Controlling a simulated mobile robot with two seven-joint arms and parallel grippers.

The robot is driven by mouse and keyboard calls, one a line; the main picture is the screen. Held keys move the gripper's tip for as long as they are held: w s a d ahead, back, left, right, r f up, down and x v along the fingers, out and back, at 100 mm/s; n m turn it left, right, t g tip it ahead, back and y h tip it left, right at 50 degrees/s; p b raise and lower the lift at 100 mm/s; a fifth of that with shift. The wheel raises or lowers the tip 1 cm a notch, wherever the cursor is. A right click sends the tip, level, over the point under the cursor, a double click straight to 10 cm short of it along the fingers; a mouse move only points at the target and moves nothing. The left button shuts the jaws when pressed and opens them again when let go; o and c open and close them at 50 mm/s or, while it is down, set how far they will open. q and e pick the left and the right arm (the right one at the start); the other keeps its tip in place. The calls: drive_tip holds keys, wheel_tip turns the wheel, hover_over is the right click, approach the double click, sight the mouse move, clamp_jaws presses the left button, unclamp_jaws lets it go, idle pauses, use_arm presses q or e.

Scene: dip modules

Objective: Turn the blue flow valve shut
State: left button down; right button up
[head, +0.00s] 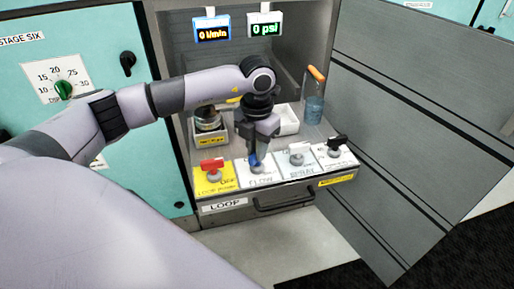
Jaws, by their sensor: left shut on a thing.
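The blue flow valve (254,160) sits on a white plate on the pulled-out shelf, second from the left in a row of valves. Its blue handle is partly hidden by my left gripper (254,152). My left gripper points down from above and is shut on the blue handle. A blue display (212,34) above reads 0 l/min, and a green display (265,31) reads 0 psi. My right gripper is not in view.
A red valve (212,166) stands left of the blue one; a white valve (297,156) and a black valve (337,144) stand to its right. Behind are a bottle (314,105) and a white tray (287,121). An open grey door (420,120) bounds the right side.

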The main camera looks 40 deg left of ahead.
use_arm(q)
drive_tip(key=m, duration=0.3)
drive_tip(key=shift+m, duration=0.4)
drive_tip(key=shift+m+b, duration=0.4)
drive_tip(key=shift+m, duration=1.4)
drive_tip(key=c, duration=1.1)
unclamp_jaws()
wheel_tip(320, 180, up, 7)
drive_tip(key=shift+r+p, duration=0.15)
drive_tip(key=shift+p, duration=0.15)
